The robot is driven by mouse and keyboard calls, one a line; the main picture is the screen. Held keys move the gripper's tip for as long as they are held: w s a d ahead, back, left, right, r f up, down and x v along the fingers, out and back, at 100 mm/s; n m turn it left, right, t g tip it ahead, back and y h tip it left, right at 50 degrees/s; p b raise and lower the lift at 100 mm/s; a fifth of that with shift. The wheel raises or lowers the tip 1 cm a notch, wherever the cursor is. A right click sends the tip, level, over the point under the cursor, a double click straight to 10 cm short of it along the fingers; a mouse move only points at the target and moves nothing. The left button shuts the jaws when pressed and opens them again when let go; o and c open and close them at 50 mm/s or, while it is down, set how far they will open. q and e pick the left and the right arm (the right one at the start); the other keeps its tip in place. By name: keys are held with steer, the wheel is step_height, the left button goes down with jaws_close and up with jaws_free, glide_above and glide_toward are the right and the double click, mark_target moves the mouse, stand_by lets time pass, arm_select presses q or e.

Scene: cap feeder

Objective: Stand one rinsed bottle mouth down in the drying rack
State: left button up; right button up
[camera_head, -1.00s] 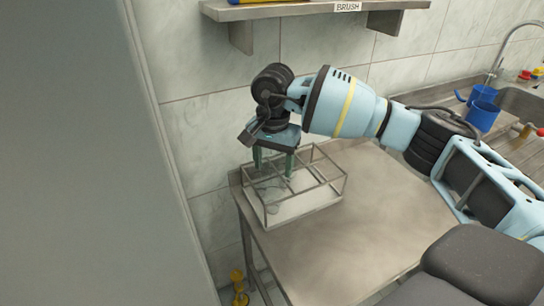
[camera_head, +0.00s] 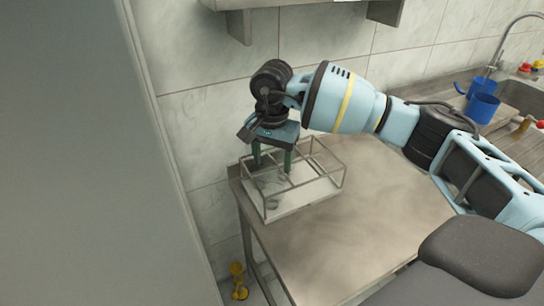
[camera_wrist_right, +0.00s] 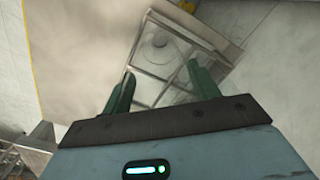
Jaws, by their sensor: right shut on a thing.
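The drying rack (camera_head: 308,194) is a thin metal frame with open compartments and a pale floor, standing at the table's back left corner. My right gripper (camera_head: 273,165) points down over the rack's back left part, its green fingertips down at the top bars. Its fingers, also seen in the right wrist view (camera_wrist_right: 163,88), are shut on a clear bottle, which is so transparent that its outline and tilt are hard to tell. Another clear round shape (camera_head: 273,203) shows low in the front left compartment; it looks like a bottle. My left gripper is out of view.
The metal table (camera_head: 375,210) is bare right of the rack. A tiled wall (camera_head: 205,120) rises close behind it, with a shelf (camera_head: 310,5) above. Blue cups (camera_head: 482,107) stand by the sink (camera_head: 525,100) at the right. A grey panel (camera_head: 70,160) fills the left.

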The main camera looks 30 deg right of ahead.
steer(key=o, duration=1.4)
steer(key=shift+r, duration=3.95)
